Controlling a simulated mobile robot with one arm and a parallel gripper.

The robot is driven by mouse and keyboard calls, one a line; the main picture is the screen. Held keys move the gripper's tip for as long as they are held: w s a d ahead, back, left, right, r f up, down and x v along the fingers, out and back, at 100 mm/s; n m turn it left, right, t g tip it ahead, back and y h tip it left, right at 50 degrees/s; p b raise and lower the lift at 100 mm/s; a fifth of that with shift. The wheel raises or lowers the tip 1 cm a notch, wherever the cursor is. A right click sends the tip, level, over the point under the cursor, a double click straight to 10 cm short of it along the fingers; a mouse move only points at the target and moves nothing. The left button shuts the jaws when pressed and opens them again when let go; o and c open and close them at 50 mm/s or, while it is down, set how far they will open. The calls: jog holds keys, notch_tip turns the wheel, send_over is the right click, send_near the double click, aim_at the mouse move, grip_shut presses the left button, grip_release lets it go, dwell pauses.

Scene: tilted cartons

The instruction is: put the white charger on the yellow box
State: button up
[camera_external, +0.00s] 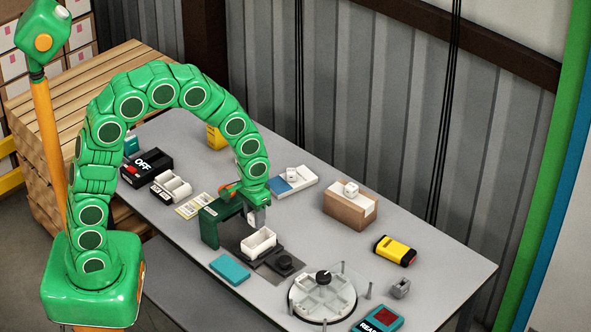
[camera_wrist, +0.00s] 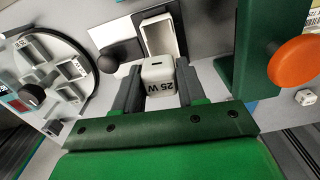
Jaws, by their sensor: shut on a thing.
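My gripper (camera_wrist: 158,85) is shut on a white charger (camera_wrist: 158,88) marked "25 W", which sits between the two dark fingers in the wrist view. In the external view my gripper (camera_external: 257,214) points down, beside the green stand and just above a white open tray (camera_external: 258,242); the charger is hard to make out there. A yellow box (camera_external: 216,138) stands at the back left of the table, partly hidden behind my arm. A yellow and black block (camera_external: 395,250) lies at the right.
A green stand (camera_external: 212,226) with an orange knob is close beside my gripper. White cubes sit on a brown carton (camera_external: 348,211) and a blue-white box (camera_external: 294,181).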

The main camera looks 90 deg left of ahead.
jog(key=shift+s, duration=0.1)
jog(key=s+a+r, duration=0.2)
jog(key=a+r, duration=0.1)
jog(key=a, duration=0.9)
jog(key=s+a+r, duration=0.1)
jog(key=a+r, duration=0.2)
jog(key=a, duration=0.8)
jog(key=s+a+r+n, duration=0.1)
jog(key=s+a+r, duration=0.2)
jog(key=s+a, duration=0.65)
jog(key=s+a+r, duration=0.2)
jog(key=s+a, duration=0.7)
jog(key=a, duration=0.2)
jog(key=shift+w+a+f, duration=1.05)
jog(key=shift+a+f, duration=0.6)
jog(key=shift+a, duration=0.4)
jog(key=shift+w+a+f, duration=1.1)
jog(key=shift+a+f, duration=0.5)
jog(key=shift+a, duration=0.5)
jog(key=shift+w+a+f, duration=1.05)
jog(key=shift+a+f, duration=0.6)
jog(key=shift+a, duration=0.4)
jog(key=shift+f, duration=1.4)
jog(key=shift+f, duration=0.15)
